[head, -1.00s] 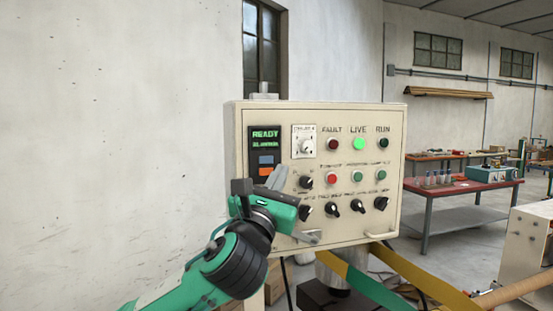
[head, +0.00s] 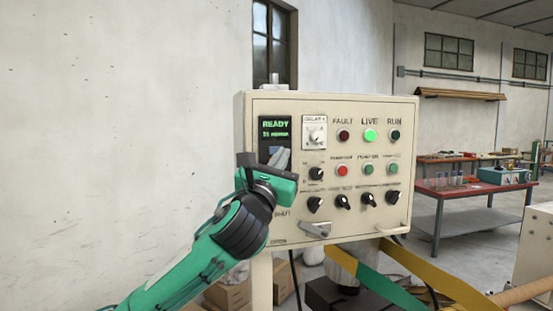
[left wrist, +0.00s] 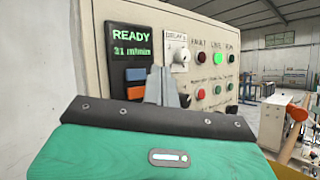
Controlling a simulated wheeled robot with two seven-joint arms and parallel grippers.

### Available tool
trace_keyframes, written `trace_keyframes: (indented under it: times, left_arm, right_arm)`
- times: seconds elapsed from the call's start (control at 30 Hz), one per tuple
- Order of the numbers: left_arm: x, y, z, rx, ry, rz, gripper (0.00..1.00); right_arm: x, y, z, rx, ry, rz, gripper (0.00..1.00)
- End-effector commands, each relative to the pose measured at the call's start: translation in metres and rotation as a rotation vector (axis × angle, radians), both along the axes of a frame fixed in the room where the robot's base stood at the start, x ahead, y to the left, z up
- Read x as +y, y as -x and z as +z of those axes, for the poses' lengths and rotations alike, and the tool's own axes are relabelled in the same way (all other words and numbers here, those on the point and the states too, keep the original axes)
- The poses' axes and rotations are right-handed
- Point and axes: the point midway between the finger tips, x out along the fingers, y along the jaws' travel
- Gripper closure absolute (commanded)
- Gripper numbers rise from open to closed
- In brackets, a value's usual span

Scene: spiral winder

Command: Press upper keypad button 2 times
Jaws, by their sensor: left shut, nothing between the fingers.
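The control box (head: 385,230) has a dark keypad unit (head: 264,151) at its upper left, under a green READY display (head: 275,125). In the left wrist view the upper keypad button (left wrist: 137,74) is blue and the lower button (left wrist: 136,93) is orange. My left gripper (head: 282,158) is shut and empty, its fingers pointing up in front of the keypad and hiding the buttons in the head view. In the left wrist view the fingertips (left wrist: 156,70) appear just right of the buttons. I cannot tell whether they touch the panel. My right gripper is not in view.
A selector dial (head: 315,136), several lamps and black knobs lie right of the keypad. A grey lever (head: 315,230) sits low on the box. A red workbench (head: 455,190) stands behind at right. The space left of the box is open before a bare wall.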

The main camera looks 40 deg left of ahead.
Motion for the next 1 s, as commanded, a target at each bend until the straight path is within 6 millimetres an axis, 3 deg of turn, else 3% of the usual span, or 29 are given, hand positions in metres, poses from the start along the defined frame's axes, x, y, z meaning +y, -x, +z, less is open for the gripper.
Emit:
trace_keyframes:
  times: [0.3,1.0]
  left_arm:
    - [0.020,-0.017,0.000,0.001,0.000,0.000,1.00]
    - [0.021,-0.018,0.000,0.000,0.000,-0.001,1.00]
  right_arm:
    - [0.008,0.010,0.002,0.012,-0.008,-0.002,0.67]
    - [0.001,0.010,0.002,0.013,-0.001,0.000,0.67]
